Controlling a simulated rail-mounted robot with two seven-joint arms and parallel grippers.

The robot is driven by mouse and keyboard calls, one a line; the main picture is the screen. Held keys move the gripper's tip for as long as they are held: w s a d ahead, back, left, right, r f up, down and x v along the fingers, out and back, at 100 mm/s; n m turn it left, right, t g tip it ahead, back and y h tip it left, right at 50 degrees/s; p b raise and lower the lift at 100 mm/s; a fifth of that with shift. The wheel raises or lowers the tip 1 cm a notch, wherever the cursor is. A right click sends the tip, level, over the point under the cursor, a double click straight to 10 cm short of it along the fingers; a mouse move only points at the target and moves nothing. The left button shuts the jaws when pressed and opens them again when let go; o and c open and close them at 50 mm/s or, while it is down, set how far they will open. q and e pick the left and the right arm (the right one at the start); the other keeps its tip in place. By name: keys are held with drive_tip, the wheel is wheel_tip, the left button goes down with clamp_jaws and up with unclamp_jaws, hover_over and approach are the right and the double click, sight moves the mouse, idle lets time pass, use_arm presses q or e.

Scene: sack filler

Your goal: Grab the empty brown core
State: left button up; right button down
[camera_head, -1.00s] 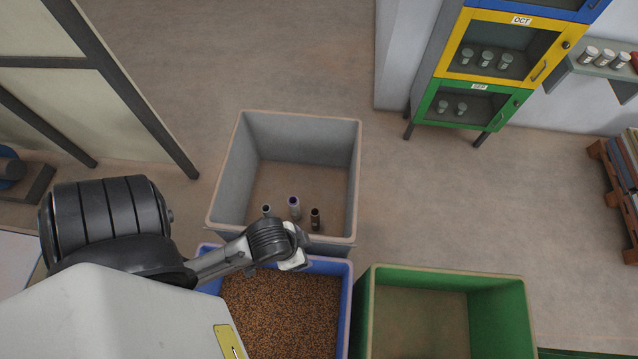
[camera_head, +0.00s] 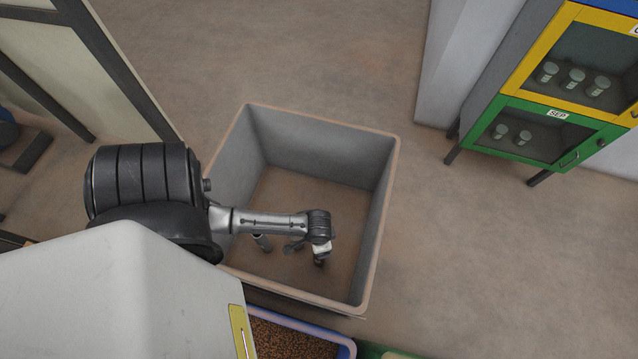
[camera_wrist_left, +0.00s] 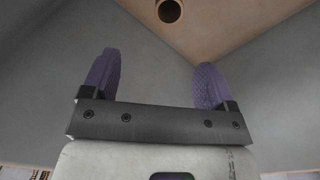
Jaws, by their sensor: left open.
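The brown core (camera_wrist_left: 169,12) shows at the top of the left wrist view as an upright tube seen end-on, with a brown rim and a dark hollow inside. It stands on the brown floor of the grey bin (camera_head: 392,200). My left gripper (camera_wrist_left: 155,68) is open, its two purple fingertips apart with nothing between them. The core lies beyond the fingertips and does not touch them. In the head view my left arm reaches over the bin wall, and the wrist (camera_head: 319,228) hides most of what is below. My right gripper is out of view.
Bin walls rise around the gripper. A blue-rimmed bin of brown grains (camera_head: 290,342) is in front. A cabinet with green and yellow doors (camera_head: 545,135) stands at right.

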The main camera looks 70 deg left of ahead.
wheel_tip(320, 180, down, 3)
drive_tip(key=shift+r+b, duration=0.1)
drive_tip(key=shift+b, duration=0.8)
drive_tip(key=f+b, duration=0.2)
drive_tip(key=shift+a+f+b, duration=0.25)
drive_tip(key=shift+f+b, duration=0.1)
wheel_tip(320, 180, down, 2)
drive_tip(key=shift+b, duration=1)
use_arm(q)
wheel_tip(320, 180, down, 18)
drive_tip(key=a, duration=0.1)
drive_tip(key=shift+a, duration=0.15)
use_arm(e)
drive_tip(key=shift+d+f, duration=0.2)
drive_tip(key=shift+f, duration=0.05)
use_arm(q)
drive_tip(key=shift+w, duration=0.15)
drive_tip(key=shift+c, duration=0.3)
drive_tip(key=c, duration=1.2)
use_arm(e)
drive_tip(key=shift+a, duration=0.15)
